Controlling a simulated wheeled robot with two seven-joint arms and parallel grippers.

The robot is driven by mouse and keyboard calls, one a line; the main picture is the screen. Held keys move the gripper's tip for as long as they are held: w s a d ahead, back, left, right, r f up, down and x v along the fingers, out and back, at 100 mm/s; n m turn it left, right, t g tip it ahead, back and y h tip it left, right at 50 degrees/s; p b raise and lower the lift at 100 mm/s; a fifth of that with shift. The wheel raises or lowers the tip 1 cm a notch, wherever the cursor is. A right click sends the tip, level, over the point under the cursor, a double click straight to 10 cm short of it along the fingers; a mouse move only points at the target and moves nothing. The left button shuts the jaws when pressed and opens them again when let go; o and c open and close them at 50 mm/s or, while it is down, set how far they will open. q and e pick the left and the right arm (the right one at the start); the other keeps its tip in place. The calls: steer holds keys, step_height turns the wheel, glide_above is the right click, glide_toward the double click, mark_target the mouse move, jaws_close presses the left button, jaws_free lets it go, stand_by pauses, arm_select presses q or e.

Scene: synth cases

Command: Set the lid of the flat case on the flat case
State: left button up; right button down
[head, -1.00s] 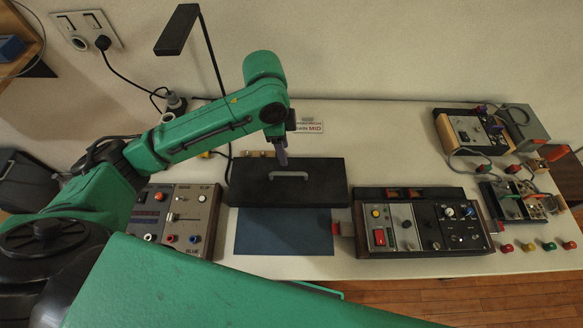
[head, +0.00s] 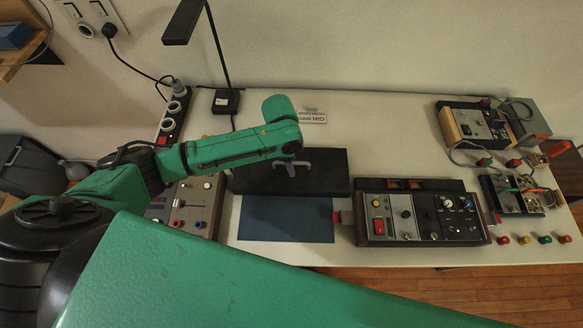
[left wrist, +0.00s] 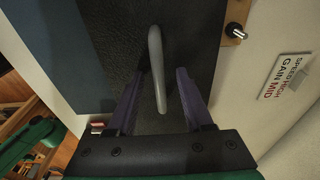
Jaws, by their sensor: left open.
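The black lid (head: 328,172), a flat slab with a grey handle (left wrist: 157,75) on top, lies level on the table just behind a blue mat; it also fills the middle of the left wrist view (left wrist: 115,45). My left gripper (head: 291,168) points down at the handle. In the left wrist view its two fingers (left wrist: 161,73) are apart, one on each side of the handle, with gaps showing. My right gripper is not in view.
The blue mat (head: 285,220) is bare. A control panel (head: 420,215) stands to the right and another (head: 188,210) to the left, partly under my arm. A lamp (head: 227,98) and a power strip (head: 174,115) are at the back left. Electronics (head: 475,125) fill the far right.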

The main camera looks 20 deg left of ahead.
arm_select(q)
jaws_close()
stand_by(1.4)
